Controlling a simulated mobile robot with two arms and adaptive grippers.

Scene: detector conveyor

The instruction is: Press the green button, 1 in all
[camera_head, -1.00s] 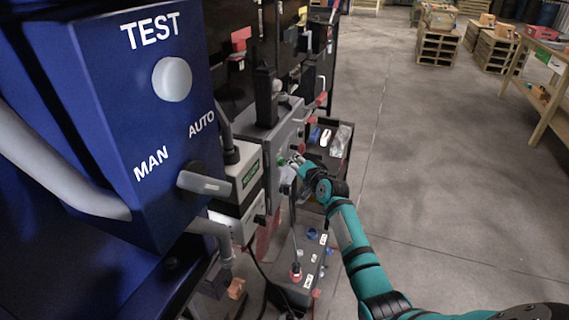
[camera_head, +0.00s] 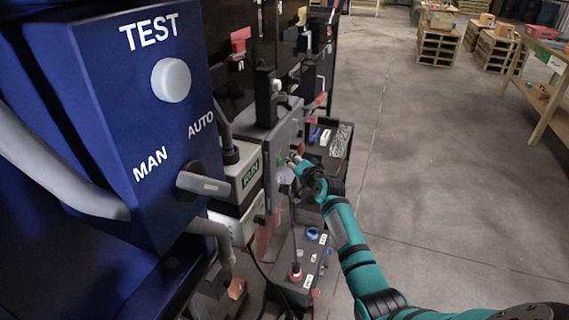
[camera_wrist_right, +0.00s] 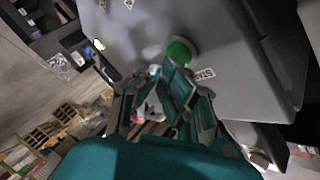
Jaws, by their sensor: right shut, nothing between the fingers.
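The green button (camera_head: 280,161) is on the front of a grey control box (camera_head: 271,137), mostly obscured by its small size in the head view. In the right wrist view it is a round green cap (camera_wrist_right: 182,51) on the grey panel. My right gripper (camera_head: 292,160) is shut and empty, its fingertips close in front of the button. In the right wrist view the fingertips (camera_wrist_right: 166,76) are just below the button; I cannot tell whether they touch it. My left gripper is not in view.
A blue TEST box (camera_head: 120,110) with a white round button and a MAN/AUTO switch stands at the near left. A small green display (camera_head: 250,174) appears to read RUN. A dark box with a cable (camera_head: 296,268) sits below. Open floor (camera_head: 440,190) lies right.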

